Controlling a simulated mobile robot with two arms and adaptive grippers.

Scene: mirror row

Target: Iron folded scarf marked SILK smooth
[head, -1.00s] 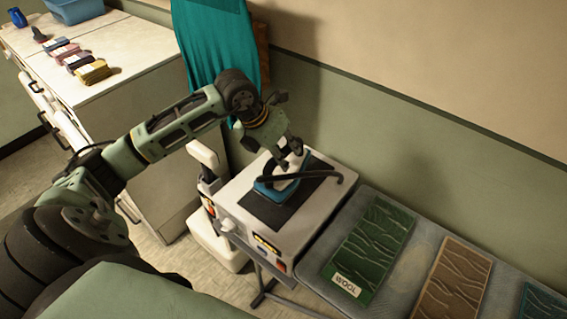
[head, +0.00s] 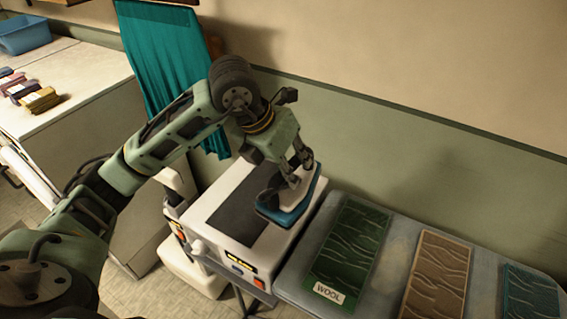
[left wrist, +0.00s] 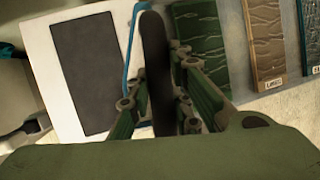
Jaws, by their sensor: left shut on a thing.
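My left gripper (head: 297,176) is shut on the dark handle of the iron (head: 286,208), which has a white body and a blue sole edge. The iron hangs tilted over the right side of the white station. In the left wrist view the fingers are around the iron's dark handle (left wrist: 155,70). A teal creased folded scarf (head: 528,298) lies at the right end of the ironing board (head: 400,239); it also shows at the edge of the left wrist view (left wrist: 311,35), its label cut off and too small to read surely. My right gripper is not in view.
A green scarf marked WOOL (head: 349,240) and a tan scarf (head: 438,275) lie on the board left of the teal one. The station (head: 268,254) has a bare dark pad (head: 240,216). A cabinet with folded cloths (head: 40,100) and a teal curtain (head: 165,65) stand left.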

